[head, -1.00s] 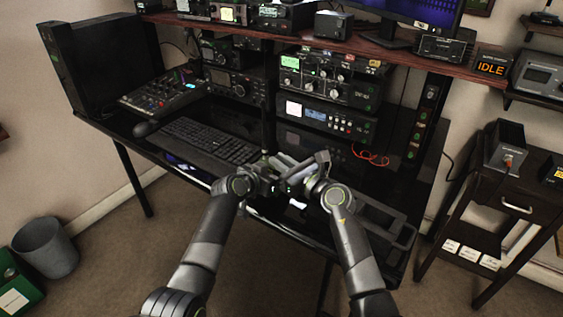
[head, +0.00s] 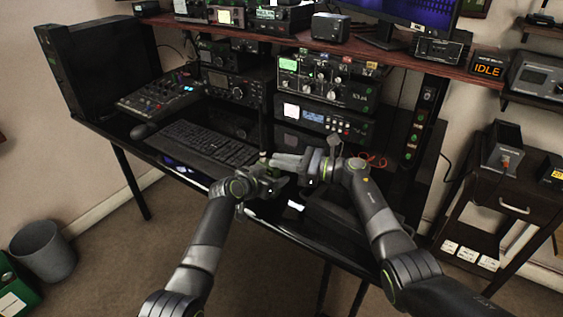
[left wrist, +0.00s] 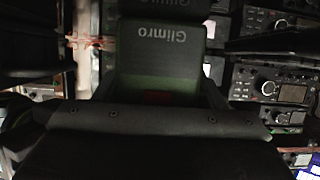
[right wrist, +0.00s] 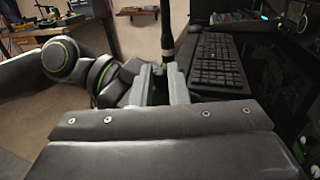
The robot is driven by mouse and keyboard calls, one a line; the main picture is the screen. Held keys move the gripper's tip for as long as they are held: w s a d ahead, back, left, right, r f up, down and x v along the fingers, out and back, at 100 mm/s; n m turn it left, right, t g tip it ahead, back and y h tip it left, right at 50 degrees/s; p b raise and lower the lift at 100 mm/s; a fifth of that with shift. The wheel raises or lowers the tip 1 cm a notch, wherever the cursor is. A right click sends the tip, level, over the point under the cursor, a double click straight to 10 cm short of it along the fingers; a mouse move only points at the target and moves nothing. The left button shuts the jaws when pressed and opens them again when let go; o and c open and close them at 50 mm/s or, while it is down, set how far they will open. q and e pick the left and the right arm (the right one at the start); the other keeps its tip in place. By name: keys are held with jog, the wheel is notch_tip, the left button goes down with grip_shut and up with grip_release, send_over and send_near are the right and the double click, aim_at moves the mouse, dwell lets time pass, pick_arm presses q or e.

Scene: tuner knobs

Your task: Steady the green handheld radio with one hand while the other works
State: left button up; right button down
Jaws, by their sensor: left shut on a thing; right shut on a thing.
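The green handheld radio (left wrist: 157,75) fills the middle of the left wrist view, with "Glimro" upside down on its dark face and a small red patch below. My left gripper (head: 262,181) is shut around its body, above the desk's front edge. A black antenna (right wrist: 168,30) stands up from the radio in the right wrist view. My right gripper (head: 277,161) points left, its pale grey fingers (right wrist: 163,88) shut at the radio's top, near the antenna's base. What they grip, and any knob there, is hidden.
A black keyboard (head: 208,142) lies on the desk to the left, with a mixer (head: 160,93) behind it. Stacked radio equipment (head: 325,88) stands at the back. Red wire (head: 372,160) lies right of my right gripper.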

jog(key=shift+w+d+f+n+g, duration=0.15)
jog(key=shift+n+g, duration=0.25)
jog(key=shift+g, duration=0.2)
jog(key=c, duration=1.7)
grip_release()
jog(key=v, duration=1.2)
jog(key=shift+f, duration=0.15)
